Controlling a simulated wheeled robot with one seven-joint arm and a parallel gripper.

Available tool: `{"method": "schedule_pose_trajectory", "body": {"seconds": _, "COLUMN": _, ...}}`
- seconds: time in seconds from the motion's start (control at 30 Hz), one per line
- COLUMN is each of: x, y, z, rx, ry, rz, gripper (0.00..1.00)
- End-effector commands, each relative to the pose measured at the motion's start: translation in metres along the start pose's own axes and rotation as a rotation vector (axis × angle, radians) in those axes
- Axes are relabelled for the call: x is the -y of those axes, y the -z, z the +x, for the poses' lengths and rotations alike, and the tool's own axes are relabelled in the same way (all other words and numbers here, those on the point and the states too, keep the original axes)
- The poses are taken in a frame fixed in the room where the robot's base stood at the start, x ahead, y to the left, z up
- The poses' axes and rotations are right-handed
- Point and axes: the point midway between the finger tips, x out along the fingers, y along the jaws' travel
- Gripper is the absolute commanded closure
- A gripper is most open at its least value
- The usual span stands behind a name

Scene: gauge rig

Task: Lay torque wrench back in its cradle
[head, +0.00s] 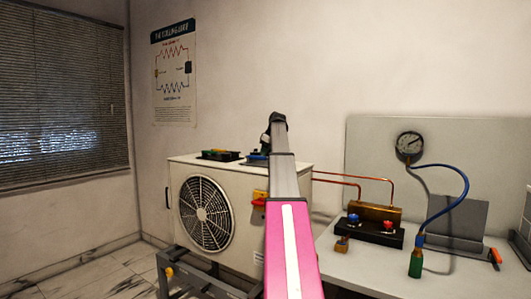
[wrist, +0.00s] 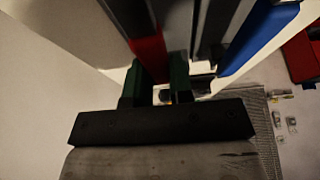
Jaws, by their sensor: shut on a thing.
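My gripper (head: 274,122) is the small dark end of my arm in the head view, in front of the wall and above the white fan unit. In the wrist view my gripper (wrist: 160,85) shows dark green fingers, shut on what looks like the torque wrench (wrist: 150,48), a dark bar with a red section. The wrist view is dark and the rest of the wrench is hard to make out; my arm hides it in the head view. I cannot pick out the cradle for certain. A black tray (head: 220,156) with coloured pieces sits on top of the unit.
The white fan unit (head: 242,205) stands left of a bench (head: 370,275). On the bench are a manifold (head: 375,212) with blue and red knobs, copper pipes (head: 350,180), a gauge (head: 409,146), a blue hose (head: 467,190) and a grey stand (head: 455,222). A blue bar (wrist: 258,38) crosses the wrist view.

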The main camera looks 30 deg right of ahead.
Motion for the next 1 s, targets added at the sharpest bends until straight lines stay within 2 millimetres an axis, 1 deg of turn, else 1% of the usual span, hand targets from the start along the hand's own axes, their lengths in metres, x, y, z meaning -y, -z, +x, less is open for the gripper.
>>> {"method": "schedule_pose_trajectory", "body": {"seconds": 0.4, "x": 0.0000, "y": -0.0027, "z": 0.0064, "rx": 0.000, "ry": 0.000, "rz": 0.000, "gripper": 1.00}}
{"method": "schedule_pose_trajectory", "body": {"seconds": 0.67, "x": -0.0001, "y": -0.0028, "z": 0.0069, "rx": 0.000, "ry": 0.000, "rz": 0.000, "gripper": 1.00}}
{"method": "schedule_pose_trajectory", "body": {"seconds": 0.7, "x": -0.0001, "y": -0.0029, "z": 0.0069, "rx": 0.000, "ry": 0.000, "rz": 0.000, "gripper": 0.76}}
{"method": "schedule_pose_trajectory", "body": {"seconds": 0.77, "x": 0.0000, "y": -0.0028, "z": 0.0069, "rx": 0.000, "ry": 0.000, "rz": 0.000, "gripper": 0.56}}
{"method": "schedule_pose_trajectory", "body": {"seconds": 0.8, "x": 0.0000, "y": -0.0028, "z": 0.0069, "rx": 0.000, "ry": 0.000, "rz": 0.000, "gripper": 0.49}}
{"method": "schedule_pose_trajectory", "body": {"seconds": 1.0, "x": 0.0001, "y": -0.0032, "z": 0.0072, "rx": 0.000, "ry": 0.000, "rz": 0.000, "gripper": 0.49}}
